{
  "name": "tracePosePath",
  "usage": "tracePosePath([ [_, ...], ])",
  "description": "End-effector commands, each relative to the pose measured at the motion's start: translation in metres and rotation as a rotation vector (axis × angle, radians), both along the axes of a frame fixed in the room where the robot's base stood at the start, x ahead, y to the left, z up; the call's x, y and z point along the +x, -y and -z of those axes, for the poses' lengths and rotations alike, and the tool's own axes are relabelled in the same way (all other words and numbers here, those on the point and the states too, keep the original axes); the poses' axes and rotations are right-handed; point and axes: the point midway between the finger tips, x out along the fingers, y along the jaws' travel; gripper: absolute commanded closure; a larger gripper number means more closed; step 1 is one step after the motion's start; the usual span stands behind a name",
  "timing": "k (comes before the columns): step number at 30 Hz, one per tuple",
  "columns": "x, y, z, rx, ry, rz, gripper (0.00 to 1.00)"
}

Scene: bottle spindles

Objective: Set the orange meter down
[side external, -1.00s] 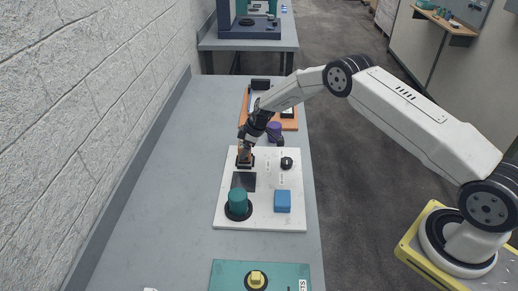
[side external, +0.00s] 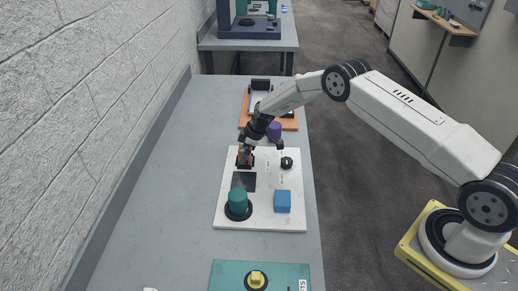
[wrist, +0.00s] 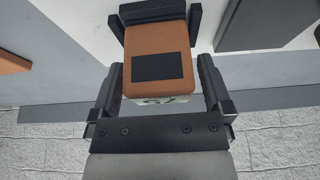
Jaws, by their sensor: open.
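The orange meter (wrist: 158,45), a block with a dark rectangle on its face, shows in the wrist view. Its upper end sits between the black side posts of a holder (wrist: 194,20). In the side external view the meter (side external: 244,154) is small and partly hidden by my gripper (side external: 246,148), at the black holder (side external: 246,163) on the white board (side external: 262,218). In the wrist view my gripper (wrist: 159,72) is open, with one finger on each side of the meter's lower end. A gap shows on both sides.
The white board also carries a dark square (side external: 243,181), a teal cylinder (side external: 238,201) on a black disc, a blue block (side external: 283,201) and a black knob (side external: 287,163). A purple object (side external: 274,131) stands just behind the board. The grey table (side external: 165,185) is clear on the left.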

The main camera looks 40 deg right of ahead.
Motion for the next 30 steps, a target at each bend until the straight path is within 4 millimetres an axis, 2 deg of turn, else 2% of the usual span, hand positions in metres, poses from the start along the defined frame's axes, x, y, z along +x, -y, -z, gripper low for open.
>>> tracePosePath([
  [11,-0.004,0.005,-0.020,0.000,0.001,0.000,0.00],
  [30,-0.025,0.026,-0.091,-0.001,0.002,0.001,0.00],
])
